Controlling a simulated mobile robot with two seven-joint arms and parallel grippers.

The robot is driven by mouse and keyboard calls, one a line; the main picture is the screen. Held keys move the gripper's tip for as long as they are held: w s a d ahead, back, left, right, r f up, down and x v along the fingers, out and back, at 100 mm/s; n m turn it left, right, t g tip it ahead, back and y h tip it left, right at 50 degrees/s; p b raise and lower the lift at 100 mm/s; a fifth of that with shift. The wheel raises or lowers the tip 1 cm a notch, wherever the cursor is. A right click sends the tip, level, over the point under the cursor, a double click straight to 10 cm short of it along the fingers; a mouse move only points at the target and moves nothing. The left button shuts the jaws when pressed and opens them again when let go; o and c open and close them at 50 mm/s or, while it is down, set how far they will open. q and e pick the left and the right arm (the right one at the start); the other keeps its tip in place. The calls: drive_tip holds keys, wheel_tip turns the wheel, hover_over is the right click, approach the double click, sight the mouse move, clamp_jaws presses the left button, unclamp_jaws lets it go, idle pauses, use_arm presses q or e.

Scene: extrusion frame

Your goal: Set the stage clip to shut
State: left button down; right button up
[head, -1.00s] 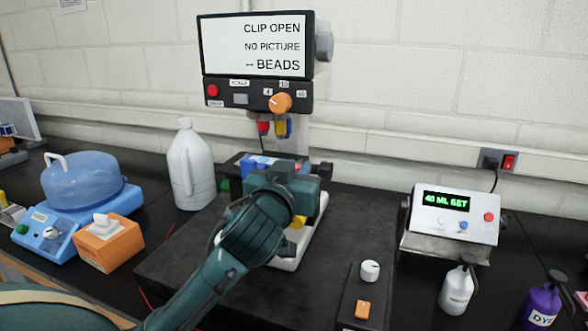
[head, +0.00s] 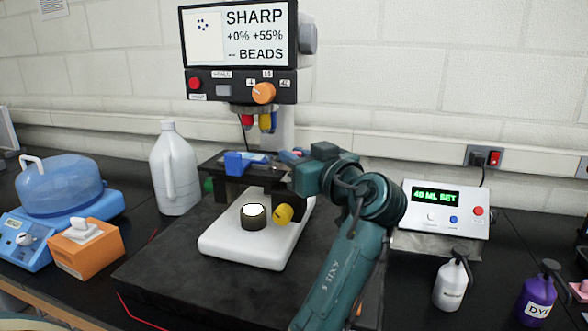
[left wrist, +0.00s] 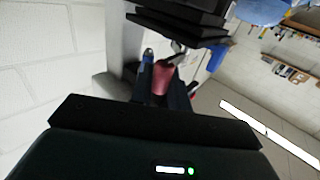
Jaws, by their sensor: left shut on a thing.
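The microscope's dark stage (head: 213,160) sits above its white base. The stage clip (head: 288,156) shows as a small pink-red piece at the stage's right side, mostly covered by my gripper. My left gripper (head: 296,157) is at that right side, shut on the pink-red piece. In the left wrist view the same clip (left wrist: 162,78) stands between the fingers (left wrist: 163,88). The screen (head: 238,36) reads SHARP, +0% +55% and -- BEADS, with dark dots in a small picture. My right gripper is not in view.
A yellow knob (head: 284,214) and a dark round lamp with a white top (head: 254,215) are on the base. A white jug (head: 175,168) stands left, a dispenser reading 40 ML SET (head: 445,208) right. The dark slab's front left is clear.

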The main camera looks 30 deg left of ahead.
use_arm(q)
drive_tip(key=shift+w+n+g+y+b, duration=0.3)
drive_tip(key=shift+n+g, duration=0.2)
drive_tip(key=shift+g, duration=0.2)
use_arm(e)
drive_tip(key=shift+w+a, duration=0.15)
use_arm(q)
drive_tip(key=shift+a, duration=0.1)
drive_tip(key=shift+g, duration=0.3)
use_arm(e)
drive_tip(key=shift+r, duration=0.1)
use_arm(q)
drive_tip(key=c, duration=1.4)
unclamp_jaws()
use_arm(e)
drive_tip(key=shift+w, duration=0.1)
